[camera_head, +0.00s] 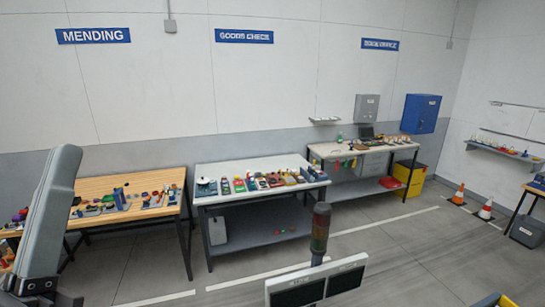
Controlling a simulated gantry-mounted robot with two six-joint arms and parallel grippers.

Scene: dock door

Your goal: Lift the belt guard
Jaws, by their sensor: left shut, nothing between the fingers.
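I cannot make out a belt guard in this view. My left arm stands large and grey at the left edge, in front of the wooden bench. My left gripper (42,297) shows only in part at the bottom left corner, dark and cut off by the frame edge. It is shut and holds nothing that I can see. My right gripper is not in view.
A signal light (320,232) stands at the front. Traffic cones (459,195) stand right. Floor between is open.

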